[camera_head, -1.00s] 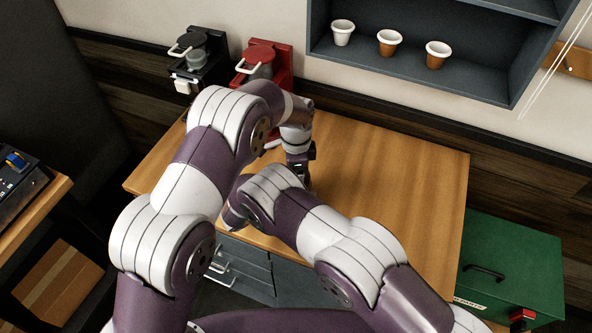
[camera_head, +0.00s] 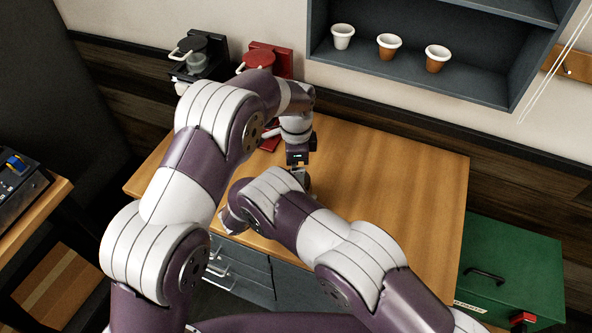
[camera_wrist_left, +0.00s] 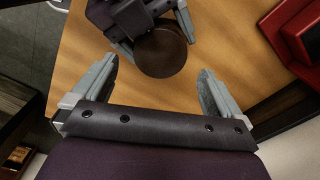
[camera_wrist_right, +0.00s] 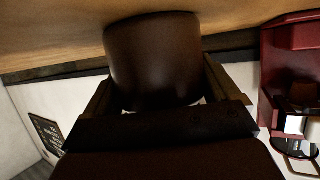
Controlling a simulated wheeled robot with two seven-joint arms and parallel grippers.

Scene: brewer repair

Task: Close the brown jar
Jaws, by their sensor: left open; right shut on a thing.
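The brown jar (camera_wrist_right: 155,60) stands between the fingers of my right gripper (camera_wrist_right: 165,95), which is shut on its side. In the left wrist view the jar (camera_wrist_left: 164,55) shows from above as a round dark brown top; I cannot tell whether that is a lid or the open mouth. My left gripper (camera_wrist_left: 157,85) is open and empty, above the table and apart from the jar, with the jar just beyond its fingertips. In the head view the left gripper (camera_head: 297,160) points down over the table; my arms hide most of the jar and the right gripper.
A black brewer (camera_head: 200,55) and a red brewer (camera_head: 270,62) stand at the table's back left. The wooden table (camera_head: 400,190) is clear on its right half. A wall shelf (camera_head: 400,75) holds three cups. A green box (camera_head: 510,260) stands right of the table.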

